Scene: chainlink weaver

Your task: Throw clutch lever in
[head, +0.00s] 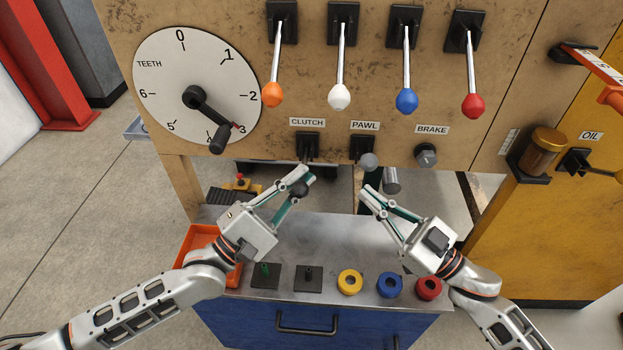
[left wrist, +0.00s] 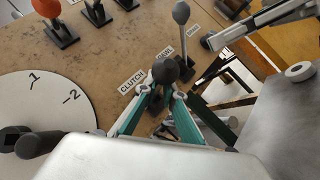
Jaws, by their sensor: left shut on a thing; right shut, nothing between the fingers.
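The clutch lever's black mount (head: 308,146) is on the wooden panel under the CLUTCH label (head: 307,122). Its dark round knob (head: 298,188) sticks out toward me. My left gripper (head: 303,180) is shut on the clutch lever. In the left wrist view the dark knob (left wrist: 165,70) sits at the fingertips, and the fingers hide part of the lever. My right gripper (head: 366,190) is shut and empty, in front of the panel below the PAWL label (head: 365,125).
The grey pawl knob (head: 368,160) and the brake knob (head: 427,154) are right of the clutch. Several coloured levers hang above, with a dial (head: 170,120) at left. The blue cabinet's metal top (head: 330,238) holds several rings and pegs beside an orange tray (head: 193,241).

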